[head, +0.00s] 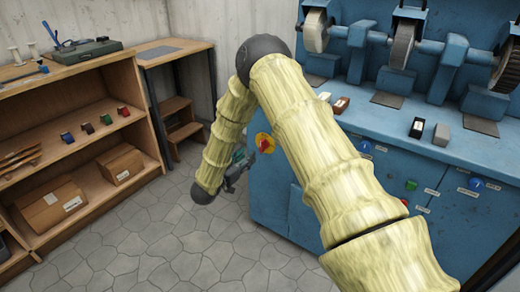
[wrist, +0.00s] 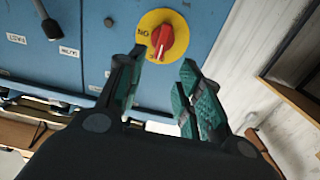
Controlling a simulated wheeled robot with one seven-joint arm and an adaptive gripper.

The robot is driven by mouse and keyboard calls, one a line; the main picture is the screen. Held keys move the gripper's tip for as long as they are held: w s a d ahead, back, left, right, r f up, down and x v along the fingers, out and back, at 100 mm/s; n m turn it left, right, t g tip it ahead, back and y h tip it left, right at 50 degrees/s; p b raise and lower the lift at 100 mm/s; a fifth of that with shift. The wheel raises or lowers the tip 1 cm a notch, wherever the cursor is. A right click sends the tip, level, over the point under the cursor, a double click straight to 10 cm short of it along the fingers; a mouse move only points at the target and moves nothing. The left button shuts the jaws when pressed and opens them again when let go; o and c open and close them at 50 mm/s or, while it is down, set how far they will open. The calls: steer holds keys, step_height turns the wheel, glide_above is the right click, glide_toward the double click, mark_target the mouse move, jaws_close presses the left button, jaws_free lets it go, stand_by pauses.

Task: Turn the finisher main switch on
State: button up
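The finisher main switch, a red rotary knob on a yellow round plate (head: 264,142), sits on the left end of the blue finisher cabinet (head: 400,160). In the wrist view the red knob (wrist: 163,42) is just beyond my fingers, with the yellow plate (wrist: 180,22) around it and part of a label showing. My gripper (wrist: 160,80) is open, with teal pads on either side of the line to the knob and nothing between them. It looks apart from the knob. In the head view my gripper (head: 240,165) is beside the switch, partly hidden by my arm.
Grinding and brush wheels (head: 315,30) stand on top of the finisher. Other knobs and a green button (head: 411,185) are on its front, farther right. A wooden shelf (head: 75,135) with boxes stands at the left. The tiled floor (head: 140,235) between is clear.

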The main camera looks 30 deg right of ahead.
mark_target(260, 145)
steer(key=x, duration=1)
steer(key=shift+b, duration=0.4)
jaws_close()
